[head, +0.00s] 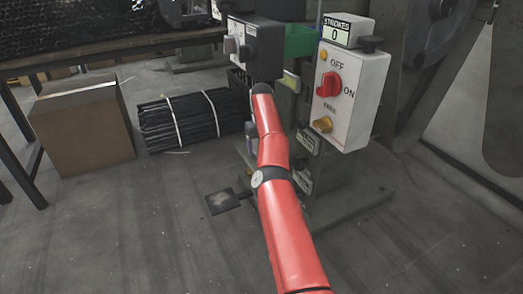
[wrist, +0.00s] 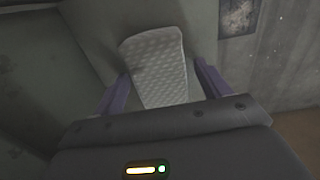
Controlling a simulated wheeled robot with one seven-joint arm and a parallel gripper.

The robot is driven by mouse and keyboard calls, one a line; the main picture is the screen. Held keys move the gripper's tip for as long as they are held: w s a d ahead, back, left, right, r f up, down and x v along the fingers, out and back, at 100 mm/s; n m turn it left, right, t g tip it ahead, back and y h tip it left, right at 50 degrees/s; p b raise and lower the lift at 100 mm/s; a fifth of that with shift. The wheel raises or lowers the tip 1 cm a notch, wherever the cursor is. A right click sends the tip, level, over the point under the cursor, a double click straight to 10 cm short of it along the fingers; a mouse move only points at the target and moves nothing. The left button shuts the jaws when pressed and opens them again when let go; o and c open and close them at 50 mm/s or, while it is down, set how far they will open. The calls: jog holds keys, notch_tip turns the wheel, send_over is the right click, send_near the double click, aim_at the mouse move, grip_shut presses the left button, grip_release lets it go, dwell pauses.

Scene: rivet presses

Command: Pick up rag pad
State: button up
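The rag pad (wrist: 158,65) is a pale grey, quilted, roughly rectangular pad in the wrist view. It lies slightly tilted against a grey-green surface, its lower end hidden behind my gripper's body. My gripper (wrist: 162,70) has its two purple-grey fingers spread on either side of the pad. The left finger is close to the pad's edge, and a gap shows on the right. I cannot tell how deep the pad sits between the fingers. In the head view my red arm reaches toward the press, with the gripper hidden; I cannot make out the pad there.
A white control box (head: 350,97) with a red switch stands right of my arm, and a dark box (head: 256,47) is above its end. A green bin (head: 301,41) sits behind. A cardboard box (head: 82,125) and a black bundle (head: 192,120) are on the floor left.

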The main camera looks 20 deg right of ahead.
jog(key=c, duration=0.9)
notch_tip(320, 180, up, 10)
jog(key=p, duration=0.9)
